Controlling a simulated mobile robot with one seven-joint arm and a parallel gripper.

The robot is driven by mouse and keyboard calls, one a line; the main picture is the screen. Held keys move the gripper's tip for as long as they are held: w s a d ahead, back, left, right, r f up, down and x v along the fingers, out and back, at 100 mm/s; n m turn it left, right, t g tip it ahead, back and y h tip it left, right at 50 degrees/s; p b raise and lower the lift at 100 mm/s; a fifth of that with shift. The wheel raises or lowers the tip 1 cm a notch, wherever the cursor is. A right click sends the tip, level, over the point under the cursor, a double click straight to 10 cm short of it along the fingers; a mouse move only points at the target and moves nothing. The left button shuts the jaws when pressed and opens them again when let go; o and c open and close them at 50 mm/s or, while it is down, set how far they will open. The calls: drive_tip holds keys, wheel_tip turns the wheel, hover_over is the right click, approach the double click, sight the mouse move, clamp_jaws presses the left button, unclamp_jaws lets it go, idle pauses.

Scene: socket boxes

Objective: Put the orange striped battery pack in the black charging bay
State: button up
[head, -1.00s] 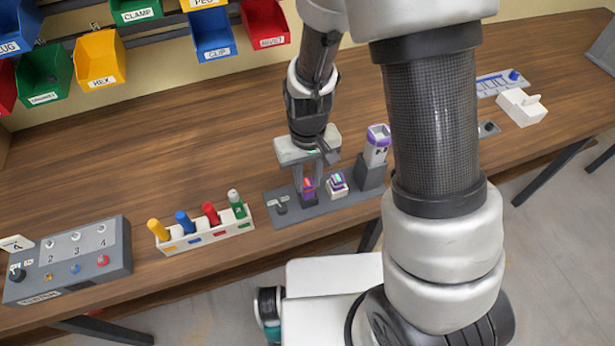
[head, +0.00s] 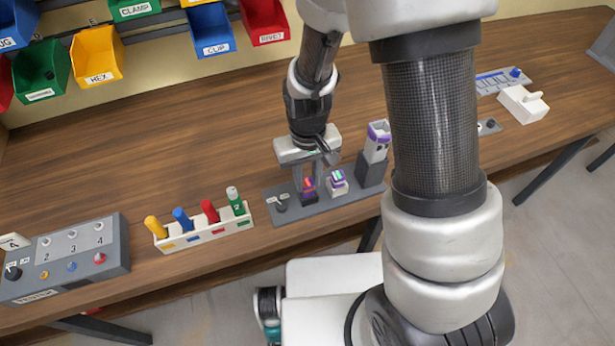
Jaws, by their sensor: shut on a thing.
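My gripper (head: 308,182) points down over the grey charging board, with its fingers shut on the orange striped battery pack (head: 308,185). This pack is purple with an orange mark on top and looks upright. Its lower end is at the black charging bay (head: 309,199) on the board. The fingers partly cover both, so I cannot tell how deep the pack sits. Just right of it, a white bay (head: 338,189) holds another purple pack (head: 337,177) with a green stripe.
A grey stand (head: 369,172) with a white and purple device (head: 377,140) rises at the board's right end. A small switch (head: 281,206) is at its left end. A white rack (head: 205,233) of coloured cylinders and a grey switch box (head: 70,265) stand further left. The table behind is clear.

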drive_tip(key=shift+f, duration=0.45)
drive_tip(key=o, duration=1)
drive_tip(key=shift+r, duration=0.1)
drive_tip(key=shift+o, duration=0.2)
wheel_tip(320, 180, up, 18)
drive_tip(key=p, duration=0.1)
drive_tip(key=shift+f, duration=0.25)
drive_tip(key=s+d+r+m+t+p, duration=0.1)
drive_tip(key=s+d+r+t, duration=0.1)
drive_tip(key=s+d+r, duration=0.3)
drive_tip(key=s+d+r+m+t+p, duration=0.2)
drive_tip(key=s+d+r, duration=0.3)
drive_tip(key=r, duration=0.7)
drive_tip(key=shift+d+t, duration=0.35)
drive_tip(key=shift+t, duration=0.45)
